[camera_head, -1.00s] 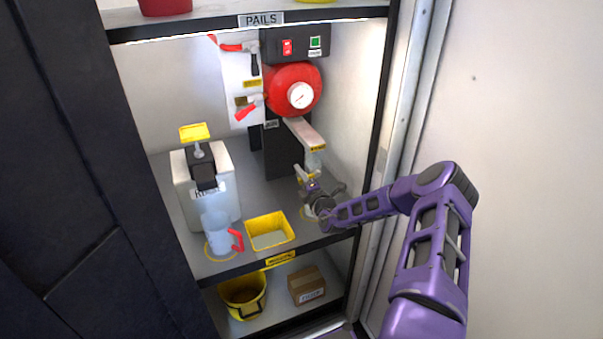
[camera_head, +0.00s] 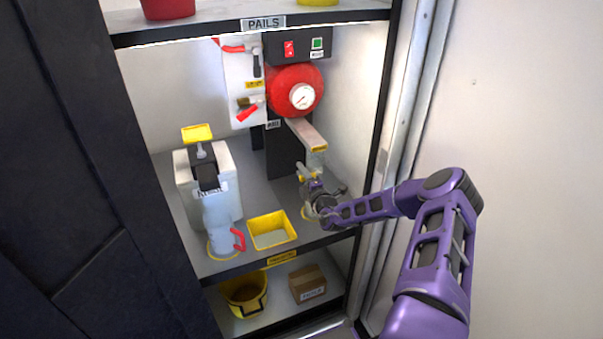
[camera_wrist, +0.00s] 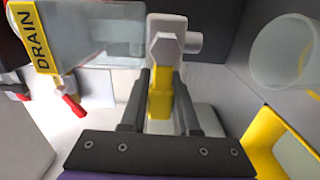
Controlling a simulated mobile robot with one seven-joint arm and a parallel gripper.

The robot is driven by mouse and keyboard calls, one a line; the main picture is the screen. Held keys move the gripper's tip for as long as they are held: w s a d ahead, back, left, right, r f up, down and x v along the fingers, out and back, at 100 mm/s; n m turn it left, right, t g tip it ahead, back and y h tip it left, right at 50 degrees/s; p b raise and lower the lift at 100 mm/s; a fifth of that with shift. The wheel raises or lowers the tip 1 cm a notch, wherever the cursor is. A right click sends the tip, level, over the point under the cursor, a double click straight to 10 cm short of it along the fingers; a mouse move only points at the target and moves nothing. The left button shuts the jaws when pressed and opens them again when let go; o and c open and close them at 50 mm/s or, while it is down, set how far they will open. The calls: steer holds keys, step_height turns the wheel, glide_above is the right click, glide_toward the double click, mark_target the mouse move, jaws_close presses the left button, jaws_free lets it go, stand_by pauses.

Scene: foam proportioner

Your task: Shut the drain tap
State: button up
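The drain tap (camera_wrist: 166,40) has a pale grey body with a hexagonal cap and a yellow lever (camera_wrist: 160,92). In the head view the tap (camera_head: 302,171) is small and partly covered by my gripper. A yellow DRAIN label (camera_wrist: 41,39) is at the left in the wrist view; the same label (camera_head: 319,149) is on the end of a grey arm above the tap. My gripper (camera_wrist: 161,80) has its two dark fingers on either side of the yellow lever, close against it. My gripper (camera_head: 311,184) reaches in from the right in the head view.
A clear jug (camera_head: 218,240) with a red handle and a yellow tray (camera_head: 271,231) stand on the shelf to the left. Behind are a white canister (camera_head: 221,184), a red tank (camera_head: 292,84) with a gauge and red-handled valves (camera_head: 248,112). The door frame is close on the right.

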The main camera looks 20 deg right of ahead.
steer(key=o, duration=0.4)
steer(key=s, duration=0.5)
steer(key=s+p, duration=0.1)
steer(key=s, duration=1.1)
steer(key=shift+s+d, duration=0.2)
steer(key=shift+d, duration=0.1)
